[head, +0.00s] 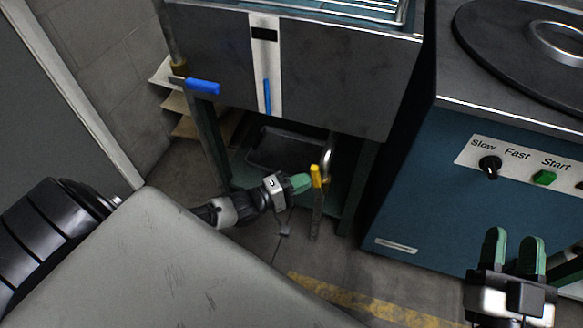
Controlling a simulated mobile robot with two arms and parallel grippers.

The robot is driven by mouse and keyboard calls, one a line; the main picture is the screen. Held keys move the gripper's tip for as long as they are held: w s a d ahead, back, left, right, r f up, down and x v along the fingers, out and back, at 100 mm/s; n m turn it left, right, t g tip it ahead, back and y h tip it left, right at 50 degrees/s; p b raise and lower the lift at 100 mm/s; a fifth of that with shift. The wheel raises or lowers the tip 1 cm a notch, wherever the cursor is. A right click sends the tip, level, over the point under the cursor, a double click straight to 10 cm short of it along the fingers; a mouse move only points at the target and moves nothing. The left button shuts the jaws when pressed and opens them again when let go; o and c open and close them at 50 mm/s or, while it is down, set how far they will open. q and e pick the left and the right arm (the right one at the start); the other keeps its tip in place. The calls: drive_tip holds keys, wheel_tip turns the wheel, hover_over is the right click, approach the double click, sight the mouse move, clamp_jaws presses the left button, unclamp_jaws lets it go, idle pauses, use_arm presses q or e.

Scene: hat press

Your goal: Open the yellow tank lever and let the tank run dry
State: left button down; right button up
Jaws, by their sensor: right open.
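The yellow tank lever (316,176) is a short yellow handle under the right part of the grey tank (335,75), beside a thin downward pipe. It points roughly up and down in the head view. My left gripper (301,183) is just left of the lever, its green fingers pointing right at it. The fingers overlap in this view, so I cannot tell whether they are open, or whether they touch the lever. My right gripper (514,248) is open and empty at the lower right, in front of the blue machine. No water is visible.
A blue lever (203,86) sticks out at the tank's left, and a blue strip gauge (267,96) is on its front. A blue machine (435,185) with a knob and green button stands right. A grey panel (190,265) fills the lower left.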

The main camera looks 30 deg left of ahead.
use_arm(q)
drive_tip(key=shift+w+d+r+m+g+y+p, duration=0.1)
drive_tip(key=shift+d+r+m+g+y+p, duration=0.15)
drive_tip(key=shift+d+m+g+p, duration=0.6)
use_arm(e)
wheel_tip(320, 180, down, 9)
drive_tip(key=s+d+g+h, duration=0.1)
drive_tip(key=d+g+h, duration=0.1)
drive_tip(key=g, duration=0.5)
drive_tip(key=shift+s+r+g+p, duration=0.2)
drive_tip(key=shift+s+g+p, duration=0.05)
drive_tip(key=shift+g+p, duration=0.05)
use_arm(q)
drive_tip(key=shift+a+n+t, duration=0.25)
drive_tip(key=shift+a, duration=0.2)
use_arm(e)
drive_tip(key=shift+a, duration=0.1)
